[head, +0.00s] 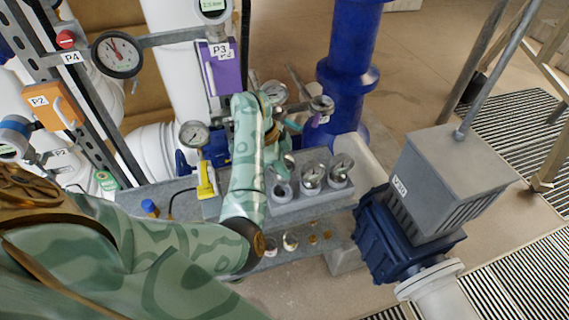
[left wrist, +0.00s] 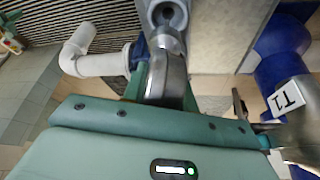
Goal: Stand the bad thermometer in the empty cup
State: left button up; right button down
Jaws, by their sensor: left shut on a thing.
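My left gripper (head: 279,150) is over the row of grey cups, its fingers partly hidden behind my arm in the head view. In the left wrist view it is shut on a silver round-headed thermometer (left wrist: 166,78), whose stem points towards a grey cup with a dark hole (left wrist: 168,14). I cannot tell whether the stem tip is inside that cup. In the head view the left cup (head: 281,192) shows a dark open mouth. The middle cup holds a dial thermometer (head: 312,175), and the right cup holds another (head: 341,164). My right gripper is not in view.
A grey motor box (head: 455,170) on a blue housing stands right of the cups. A blue pipe (head: 345,70) rises behind, and gauges on pipes stand close behind my gripper.

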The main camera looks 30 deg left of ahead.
pick_arm(q)
jog(key=shift+f+b, duration=1.85)
jog(key=shift+f, duration=0.35)
jog(key=shift+f, duration=0.2)
jog(key=shift+f+b, duration=0.35)
jog(key=shift+b, duration=0.1)
jog(key=shift+f, duration=0.2)
jog(key=shift+f+b, duration=0.25)
jog(key=shift+b, duration=0.15)
jog(key=o, duration=0.9)
jog(key=shift+r, duration=0.1)
